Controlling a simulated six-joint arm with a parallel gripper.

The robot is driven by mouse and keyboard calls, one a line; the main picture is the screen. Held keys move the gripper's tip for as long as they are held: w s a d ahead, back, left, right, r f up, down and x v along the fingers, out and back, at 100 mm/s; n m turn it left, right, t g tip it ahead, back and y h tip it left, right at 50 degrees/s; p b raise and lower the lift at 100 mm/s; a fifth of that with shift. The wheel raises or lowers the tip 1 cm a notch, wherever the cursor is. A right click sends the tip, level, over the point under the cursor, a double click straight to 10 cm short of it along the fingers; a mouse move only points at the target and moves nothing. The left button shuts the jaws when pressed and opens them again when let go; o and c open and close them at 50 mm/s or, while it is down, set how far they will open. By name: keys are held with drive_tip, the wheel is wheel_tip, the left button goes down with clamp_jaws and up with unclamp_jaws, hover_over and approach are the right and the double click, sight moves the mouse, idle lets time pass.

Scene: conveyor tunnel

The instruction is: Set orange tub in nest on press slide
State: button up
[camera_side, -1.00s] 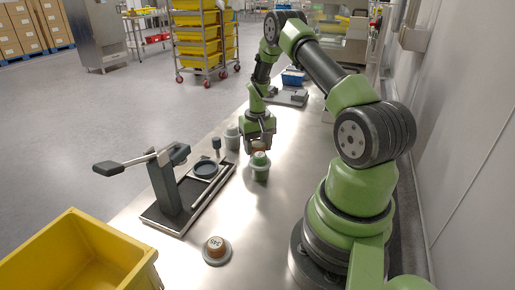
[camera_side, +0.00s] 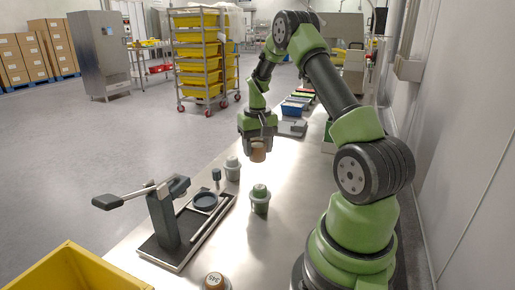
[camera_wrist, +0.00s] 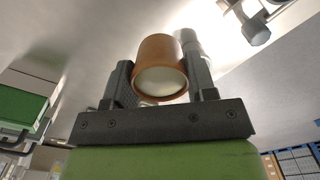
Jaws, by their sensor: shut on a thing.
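An orange-brown tub (camera_side: 258,153) hangs upright in my gripper (camera_side: 258,146), held between the two fingers above the table. In the wrist view the same tub (camera_wrist: 160,62) sits between the dark fingers, its pale round end facing the camera. The press (camera_side: 163,215) stands at the left on a dark base plate. Its slide carries a dark round nest (camera_side: 205,200), which looks empty. My gripper is beyond the nest, to its right and higher.
A grey cup with a green top (camera_side: 260,198) stands right of the press, and another (camera_side: 232,168) stands behind the nest. A yellow bin (camera_side: 75,272) is at front left.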

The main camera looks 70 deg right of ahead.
drive_tip(key=shift+c, duration=1.2)
drive_tip(key=w+a+r+n, duration=0.1)
drive_tip(key=w+a+n, duration=0.1)
drive_tip(key=w+a, duration=0.2)
drive_tip(key=w+a+r+n, duration=0.1)
drive_tip(key=w+a, duration=0.3)
drive_tip(key=a, duration=0.5)
drive_tip(key=shift+w+r+n, duration=0.2)
drive_tip(key=shift+w+n, duration=0.1)
drive_tip(key=shift+n, duration=0.3)
drive_tip(key=f, duration=0.2)
drive_tip(key=a+f, duration=0.1)
drive_tip(key=f, duration=0.2)
drive_tip(key=shift+w, duration=0.15)
drive_tip(key=shift+f, duration=2.4)
drive_tip(key=shift+f, duration=0.1)
drive_tip(key=o, duration=1)
